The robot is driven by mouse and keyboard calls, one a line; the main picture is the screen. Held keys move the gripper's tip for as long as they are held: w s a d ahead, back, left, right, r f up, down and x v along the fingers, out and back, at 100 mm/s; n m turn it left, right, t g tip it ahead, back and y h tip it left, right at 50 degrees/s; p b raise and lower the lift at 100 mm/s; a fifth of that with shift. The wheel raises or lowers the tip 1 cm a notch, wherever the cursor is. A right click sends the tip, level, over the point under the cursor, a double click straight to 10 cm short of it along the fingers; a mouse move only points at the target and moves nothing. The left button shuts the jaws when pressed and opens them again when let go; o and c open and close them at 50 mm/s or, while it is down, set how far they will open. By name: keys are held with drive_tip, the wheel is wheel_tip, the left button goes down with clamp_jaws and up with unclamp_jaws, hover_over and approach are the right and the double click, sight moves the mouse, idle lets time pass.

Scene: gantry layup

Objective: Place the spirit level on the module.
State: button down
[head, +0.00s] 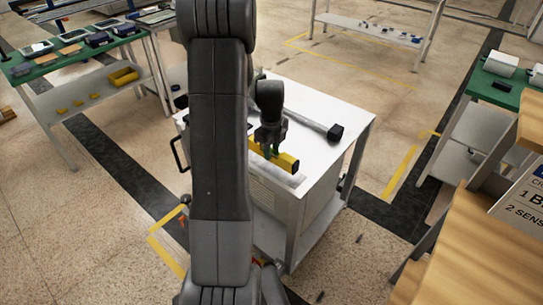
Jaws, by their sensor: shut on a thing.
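The yellow spirit level (288,163) is at the near side of a white-topped cart (335,108). My gripper (271,151) points down from above and is shut on it. The level's left part is hidden behind my arm. Its right end is dark. I cannot tell whether the level touches the surface below it or hangs just above. I cannot make out for certain which thing is the module; a pale strip (287,181) shows just below the level at the cart's near edge.
A grey bar with a black block end (334,132) lies on the cart top behind the level. Green-topped benches stand at the left (75,53) and right (494,93). A wooden surface (445,245) with a sign is at front right.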

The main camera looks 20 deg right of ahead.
sight(272, 157)
drive_tip(key=shift+f, duration=1.55)
drive_tip(key=c, duration=1.1)
unclamp_jaws()
wheel_tip(272, 157, up, 12)
drive_tip(key=shift+r, duration=0.1)
